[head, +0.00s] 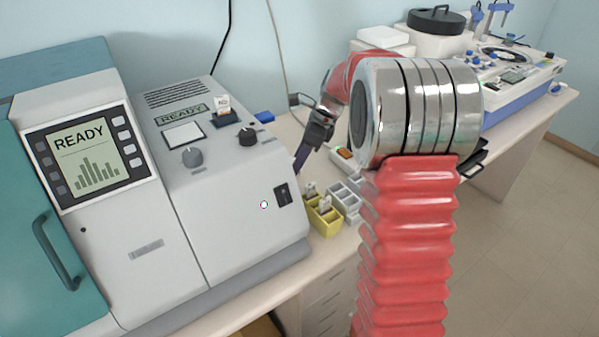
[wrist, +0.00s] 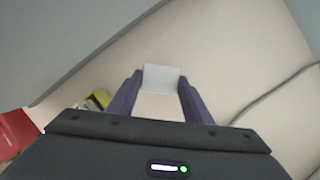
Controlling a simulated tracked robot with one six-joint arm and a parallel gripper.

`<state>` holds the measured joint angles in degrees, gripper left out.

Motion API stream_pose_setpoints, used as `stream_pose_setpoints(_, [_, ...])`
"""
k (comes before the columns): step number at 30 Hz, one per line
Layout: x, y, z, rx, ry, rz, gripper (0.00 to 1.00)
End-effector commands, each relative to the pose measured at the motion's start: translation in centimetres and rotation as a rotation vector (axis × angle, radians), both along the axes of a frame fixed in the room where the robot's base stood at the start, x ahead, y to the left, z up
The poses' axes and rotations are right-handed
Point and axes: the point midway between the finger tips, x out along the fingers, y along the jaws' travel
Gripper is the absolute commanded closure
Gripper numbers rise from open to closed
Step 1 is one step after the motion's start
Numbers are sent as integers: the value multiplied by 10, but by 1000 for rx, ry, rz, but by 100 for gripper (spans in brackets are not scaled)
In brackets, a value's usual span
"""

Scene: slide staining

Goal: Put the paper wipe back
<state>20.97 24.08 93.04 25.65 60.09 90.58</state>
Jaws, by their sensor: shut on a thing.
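The paper wipe is a small white flat piece (wrist: 161,76) between my fingertips in the wrist view. My gripper (wrist: 160,84) has two purple fingers, one at each side of the wipe, and is shut on it. In the head view my gripper (head: 302,157) points down just right of the grey machine, over the back part of the bench. I cannot make out the wipe in the head view. The beige bench surface shows beyond and between the fingers. How high the wipe is above it is not clear.
The grey machine (head: 235,180) with a READY display stands close left. A yellow slide rack (head: 324,217) and a pale rack (head: 349,195) are on the bench in front of my gripper. A cable (wrist: 275,92) lies at the wrist view's right; the bench middle there is clear.

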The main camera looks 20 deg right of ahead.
Motion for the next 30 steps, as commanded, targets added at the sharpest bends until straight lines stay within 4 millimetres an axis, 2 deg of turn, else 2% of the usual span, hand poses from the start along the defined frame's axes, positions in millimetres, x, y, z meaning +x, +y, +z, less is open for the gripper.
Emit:
stream_pose_setpoints(12, [0,-1,-48,0,2,-1,76])
stream_pose_setpoints(24, [0,-1,-51,1,1,-1,76])
stream_pose_setpoints(25, [0,-1,-51,0,1,-2,53])
stream_pose_setpoints(30, [0,-1,-51,1,1,-1,41])
